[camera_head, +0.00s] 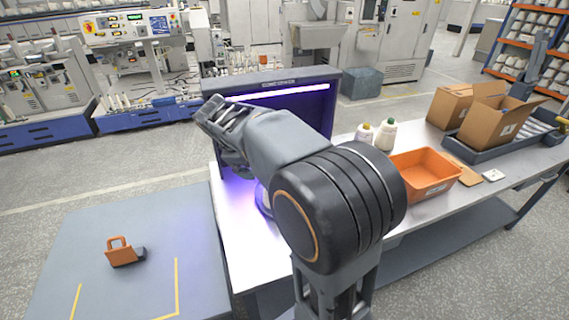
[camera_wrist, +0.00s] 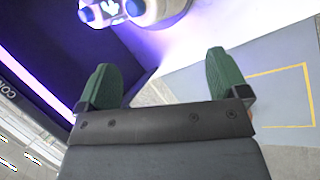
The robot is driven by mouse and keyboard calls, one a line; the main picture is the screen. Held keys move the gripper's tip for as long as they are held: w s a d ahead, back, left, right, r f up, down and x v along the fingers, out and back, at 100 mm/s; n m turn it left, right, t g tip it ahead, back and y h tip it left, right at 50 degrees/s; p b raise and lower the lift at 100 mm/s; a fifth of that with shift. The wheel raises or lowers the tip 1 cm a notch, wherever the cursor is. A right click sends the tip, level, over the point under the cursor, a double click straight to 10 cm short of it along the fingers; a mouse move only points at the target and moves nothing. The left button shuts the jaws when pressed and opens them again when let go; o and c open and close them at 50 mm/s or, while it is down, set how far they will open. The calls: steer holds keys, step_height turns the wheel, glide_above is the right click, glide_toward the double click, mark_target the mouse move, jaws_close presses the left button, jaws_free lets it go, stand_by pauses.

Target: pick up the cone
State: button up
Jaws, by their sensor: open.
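Two pale yarn cones, one cream-coloured (camera_head: 364,134) and one white with a green top (camera_head: 385,136), stand upright on the metal bench behind the orange bin. A pale, violet-lit rounded object (camera_head: 263,199) on the bench is mostly hidden behind my arm. In the wrist view, a pale rounded object (camera_wrist: 160,10) with a round end at its left is cut off by the top edge; I cannot tell whether it is a cone. My gripper (camera_head: 213,120) is raised before the lit booth. Its green fingers (camera_wrist: 165,80) are apart with nothing between them.
A dark booth (camera_head: 325,118) with a violet-white lamp stands on the bench (camera_head: 235,240). An orange bin (camera_head: 425,173) and open cardboard boxes (camera_head: 495,110) are to the right. A grey surface (camera_head: 75,240) with yellow marks holds an orange block-like item (camera_head: 122,254).

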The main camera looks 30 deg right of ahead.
steer(key=w+d+f+n+g+h, duration=0.1)
steer(key=w+d+f+n+h, duration=0.15)
steer(key=w, duration=0.35)
steer(key=w+d+f+n+g+h+b, duration=0.1)
steer(key=w+d+f+n+h, duration=0.15)
steer(key=w+d, duration=0.2)
steer(key=w+d+f+n+g+h, duration=0.1)
steer(key=w+d+f+n+h, duration=0.15)
steer(key=w, duration=0.35)
steer(key=shift+n+y, duration=0.25)
steer(key=shift+n, duration=0.4)
steer(key=shift+w+p+x, duration=0.15)
steer(key=shift+p+x, duration=0.45)
steer(key=shift+x, duration=1.8)
steer(key=shift+w+p+x, duration=0.2)
steer(key=shift+p+x, duration=0.4)
steer(key=shift+x, duration=1.75)
steer(key=shift+w+p+x, duration=0.15)
steer(key=shift+p+x, duration=0.45)
steer(key=shift+x, duration=1.8)
steer(key=shift+a+f, duration=0.1)
steer(key=shift+f, duration=0.05)
steer(key=c, duration=1.2)
steer(key=shift+c, duration=0.2)
